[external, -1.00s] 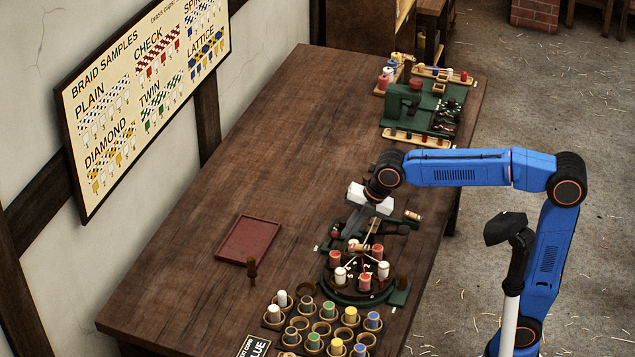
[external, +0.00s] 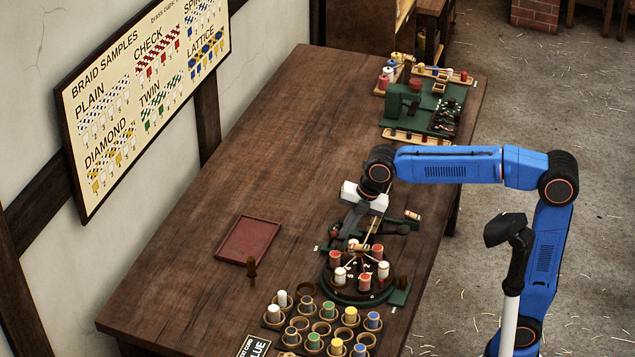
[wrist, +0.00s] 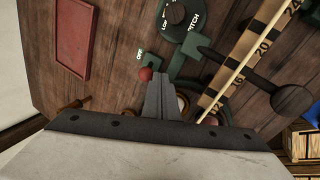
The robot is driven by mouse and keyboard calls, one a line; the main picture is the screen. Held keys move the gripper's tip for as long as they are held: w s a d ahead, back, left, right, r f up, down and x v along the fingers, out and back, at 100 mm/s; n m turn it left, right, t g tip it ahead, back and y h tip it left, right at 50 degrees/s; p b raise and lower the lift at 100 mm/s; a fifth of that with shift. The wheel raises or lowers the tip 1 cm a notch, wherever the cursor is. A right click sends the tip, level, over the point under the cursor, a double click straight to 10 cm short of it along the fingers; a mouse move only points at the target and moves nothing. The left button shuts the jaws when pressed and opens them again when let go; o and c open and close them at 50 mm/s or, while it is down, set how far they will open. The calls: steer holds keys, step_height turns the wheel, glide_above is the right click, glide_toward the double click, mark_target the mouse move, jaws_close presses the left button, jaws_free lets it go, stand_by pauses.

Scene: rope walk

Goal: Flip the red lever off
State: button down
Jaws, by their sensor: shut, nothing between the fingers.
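The red lever shows as a round red knob (wrist: 146,74) in the wrist view, right beside the white OFF label on a dark green base. Its stem is mostly hidden. In the external view the small red knob (external: 335,232) sits at the left of the dark fixture, behind the round carrier. My gripper (wrist: 161,76) is shut and empty. Its fingertips appear just right of the red knob in the wrist view; whether they touch it I cannot tell. In the external view my gripper (external: 345,236) points down over the fixture.
A dark green PITCH dial (wrist: 177,14), a dark-knobbed arm (wrist: 284,98) and a numbered wooden scale (wrist: 250,50) lie close by. A carrier with red and white spools (external: 356,284) stands in front. A red tray (external: 248,240) lies left; the table's middle is clear.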

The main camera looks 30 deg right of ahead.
steer(key=shift+w+a+r+g+h, duration=0.35)
steer(key=shift+w+a+g+h, duration=0.4)
steer(key=shift+g+h, duration=0.1)
steer(key=shift+w+a+r+g+h, duration=0.35)
steer(key=shift+w+a+g+h, duration=0.3)
steer(key=shift+a+g+h, duration=0.15)
steer(key=shift+w+a, duration=0.5)
steer(key=shift+w, duration=0.15)
steer(key=shift+w+a, duration=0.1)
steer(key=shift+a, duration=0.05)
steer(key=shift+r, duration=0.1)
step_height(320, 180, up, 10)
steer(key=w+a, duration=0.1)
steer(key=w, duration=0.1)
